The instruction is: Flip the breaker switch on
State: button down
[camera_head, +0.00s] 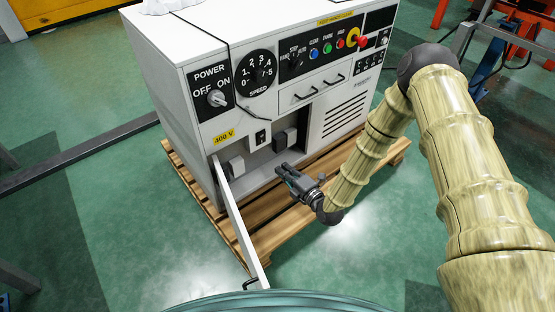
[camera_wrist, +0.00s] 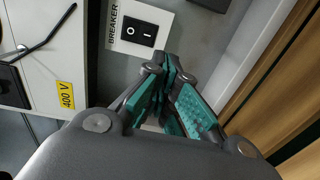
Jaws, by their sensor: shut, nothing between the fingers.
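The breaker switch (camera_wrist: 138,30) is a black rocker on a white plate marked BREAKER, at the upper left of the wrist view. In the head view the breaker (camera_head: 260,137) shows small, inside the open compartment of the white cabinet (camera_head: 185,100). My gripper (camera_head: 280,168) is in front of the compartment opening, to the lower right of the breaker. In the wrist view its fingertips (camera_wrist: 170,60) are together with nothing between them, just below and right of the switch plate. I cannot tell how far apart they are in depth.
The compartment door (camera_head: 238,218) hangs open toward the front left. Dark boxes (camera_head: 284,140) sit inside the compartment. The cabinet stands on a wooden pallet (camera_head: 262,238). A power knob (camera_head: 217,98) and several buttons are on the panel above. The green floor in front is clear.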

jog(key=shift+v, duration=0.85)
jog(key=shift+f, duration=0.15)
jog(key=shift+f, duration=0.1)
jog(key=s+d+f+m+g+h, duration=0.3)
jog(key=s+f+m, duration=0.3)
jog(key=s, duration=0.3)
jog(key=s+d+f+m+g+h, duration=0.35)
jog(key=s+f+m, duration=0.2)
jog(key=s, duration=0.25)
jog(key=s+d+r+m+g+h, duration=0.15)
jog(key=s+d+m+g, duration=0.45)
jog(key=s, duration=0.6)
jog(key=s+d+m+g+h, duration=0.15)
jog(key=s+d+m, duration=0.25)
jog(key=s+m, duration=0.6)
notch_tip(320, 180, up, 33)
jog(key=s+n+p, duration=0.2)
jog(key=p, duration=3.1)
jog(key=shift+d+r+h+p, duration=0.2)
jog(key=shift+d+h+p, duration=0.1)
jog(key=shift+h+p, duration=0.1)
